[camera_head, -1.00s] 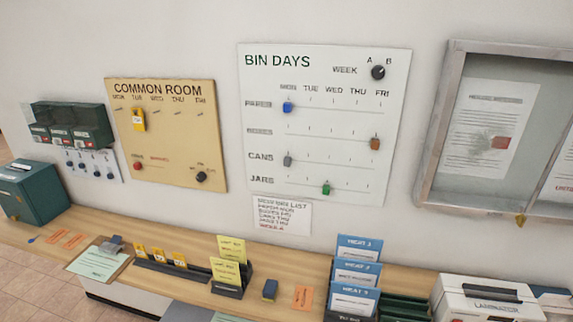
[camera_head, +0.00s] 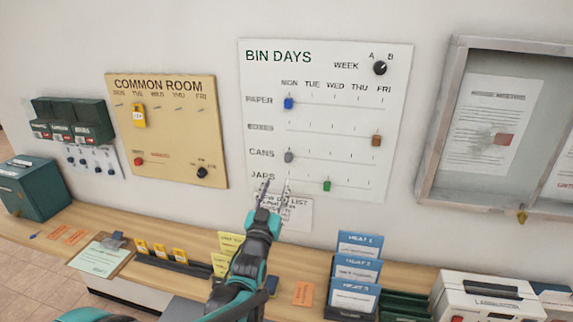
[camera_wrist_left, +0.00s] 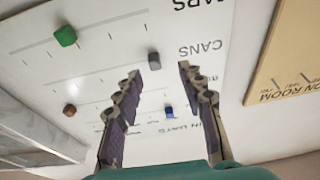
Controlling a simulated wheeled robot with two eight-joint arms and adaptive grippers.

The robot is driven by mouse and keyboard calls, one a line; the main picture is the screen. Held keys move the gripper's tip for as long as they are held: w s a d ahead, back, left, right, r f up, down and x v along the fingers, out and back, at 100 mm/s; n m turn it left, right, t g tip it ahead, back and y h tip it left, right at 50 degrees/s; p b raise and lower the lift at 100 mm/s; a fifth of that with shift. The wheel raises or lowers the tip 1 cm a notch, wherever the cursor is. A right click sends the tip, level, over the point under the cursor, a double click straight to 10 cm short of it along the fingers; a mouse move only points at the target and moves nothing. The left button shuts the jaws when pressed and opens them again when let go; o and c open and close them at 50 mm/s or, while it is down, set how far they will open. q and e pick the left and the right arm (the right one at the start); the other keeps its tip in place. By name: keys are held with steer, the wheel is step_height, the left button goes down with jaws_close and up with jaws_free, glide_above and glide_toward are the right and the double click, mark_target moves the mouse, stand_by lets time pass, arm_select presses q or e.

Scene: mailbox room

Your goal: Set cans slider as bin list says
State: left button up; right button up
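The BIN DAYS board (camera_head: 330,65) is on the wall. The grey cans slider (camera_head: 289,157) is at the left end of the CANS row, under MON. It also shows in the left wrist view (camera_wrist_left: 154,60), close to the fingertips. My left gripper (camera_head: 275,187) is open and empty, below the cans slider near the JARS label. In the left wrist view its spread fingers (camera_wrist_left: 160,72) point at the board, apart from the slider. The bin list (camera_head: 298,212) is below the board, partly hidden by the gripper; its small text is not readable now. My right gripper is not in view.
A blue slider (camera_head: 288,104) is at MON, a brown one (camera_head: 376,141) at FRI and a green one (camera_head: 326,186) near WED. The week knob (camera_head: 380,68) is top right. Card holders (camera_head: 352,313) stand on the counter (camera_head: 205,225) below. A glass case (camera_head: 430,180) is at right.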

mark_target(287, 160)
arm_select(q)
steer(key=shift+t+h, duration=0.4)
steer(key=shift+t, duration=0.4)
steer(key=x, duration=0.6)
steer(key=d+b+x, duration=0.1)
steer(key=x, duration=0.2)
steer(key=shift+r, duration=0.1)
jaws_close()
